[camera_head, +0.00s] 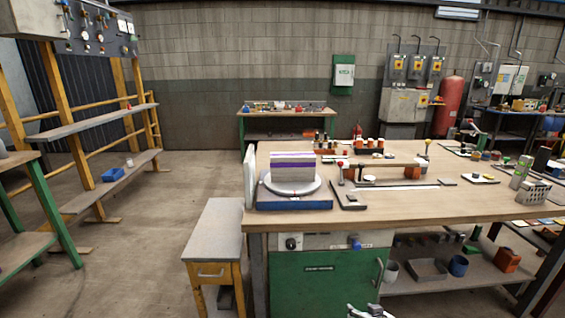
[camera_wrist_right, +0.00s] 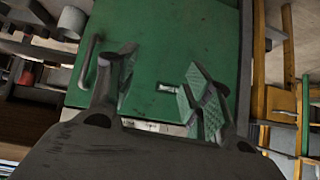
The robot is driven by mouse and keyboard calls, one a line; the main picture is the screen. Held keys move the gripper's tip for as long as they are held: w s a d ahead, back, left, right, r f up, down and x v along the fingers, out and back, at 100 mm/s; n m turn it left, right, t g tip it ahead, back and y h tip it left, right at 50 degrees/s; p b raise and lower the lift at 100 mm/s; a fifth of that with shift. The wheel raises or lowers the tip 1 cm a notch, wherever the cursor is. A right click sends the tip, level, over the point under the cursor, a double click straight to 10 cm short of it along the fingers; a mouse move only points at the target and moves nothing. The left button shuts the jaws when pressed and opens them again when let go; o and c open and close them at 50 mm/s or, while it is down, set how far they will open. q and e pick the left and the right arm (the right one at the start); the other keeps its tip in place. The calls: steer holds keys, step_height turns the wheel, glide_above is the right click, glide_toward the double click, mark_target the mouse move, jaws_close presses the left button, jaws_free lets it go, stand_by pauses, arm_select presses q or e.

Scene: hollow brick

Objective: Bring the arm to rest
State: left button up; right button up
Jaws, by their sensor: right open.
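My right gripper (camera_wrist_right: 160,78) is open and empty in the right wrist view, its two fingers spread in front of the green cabinet front (camera_wrist_right: 155,60). In the head view, a small part of my right gripper (camera_head: 370,311) shows at the bottom edge, below the workbench top and in front of the green cabinet. A pale block with purple bands (camera_head: 292,168) sits on a round white turntable (camera_head: 292,187) on a blue base (camera_head: 293,203), at the left end of the bench. The gripper is well apart from the block. My left gripper is not in view.
The cabinet handle (camera_head: 379,272) sticks out near the right gripper. A shelf with bins (camera_head: 428,268) is under the bench. Floor at left is clear.

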steer(key=s+a+f+n+g, duration=0.1)
steer(key=s+a+f+g, duration=0.2)
steer(key=s, duration=0.6)
steer(key=s+a+f+n+g, duration=0.1)
steer(key=s+a+f+g, duration=0.25)
steer(key=s, duration=0.55)
steer(key=s+f+g+p, duration=0.1)
steer(key=s+f+p, duration=0.7)
steer(key=s+p, duration=0.15)
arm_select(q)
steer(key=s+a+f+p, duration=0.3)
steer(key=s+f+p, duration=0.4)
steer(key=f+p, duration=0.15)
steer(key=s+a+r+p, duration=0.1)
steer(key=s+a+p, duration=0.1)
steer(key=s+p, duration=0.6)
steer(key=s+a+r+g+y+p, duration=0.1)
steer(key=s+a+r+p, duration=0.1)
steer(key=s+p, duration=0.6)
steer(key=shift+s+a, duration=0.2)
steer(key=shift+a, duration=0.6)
arm_select(e)
steer(key=s+d, duration=0.3)
steer(key=s, duration=0.7)
steer(key=s+d+f+g, duration=0.1)
steer(key=s+d, duration=0.3)
steer(key=s, duration=0.7)
steer(key=shift+d+h, duration=0.3)
steer(key=shift+h, duration=0.1)
